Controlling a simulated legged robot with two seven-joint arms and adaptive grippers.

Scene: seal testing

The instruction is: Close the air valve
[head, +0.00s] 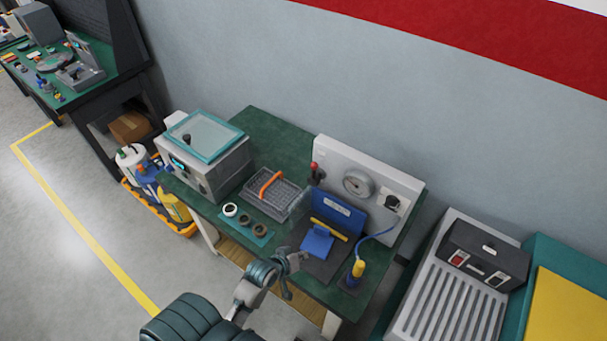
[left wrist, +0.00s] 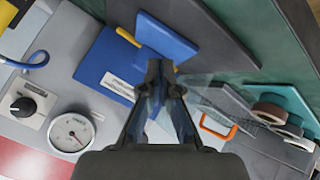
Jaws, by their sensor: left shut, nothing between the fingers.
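A pale grey test panel (head: 335,155) stands at the back of the green bench. It carries a red-handled lever (head: 315,170) at its left end, a round gauge (head: 358,183) and a black knob (head: 393,202) at its right. Which of these is the air valve is not marked. The knob (left wrist: 22,105) and gauge (left wrist: 72,131) also show in the left wrist view; the lever is not clear there. My left gripper (head: 294,268) is at the bench's front, apart from the panel. Its fingers (left wrist: 163,72) are shut and empty. My right gripper is not in view.
A blue fixture (head: 318,240) with a yellow bar stands before the panel, beside a clear shield. A yellow-topped tool (head: 357,270) on a blue hose is at right. Left are dark rings (head: 246,219), a wire basket (head: 282,200) and a glass-lidded box (head: 205,180).

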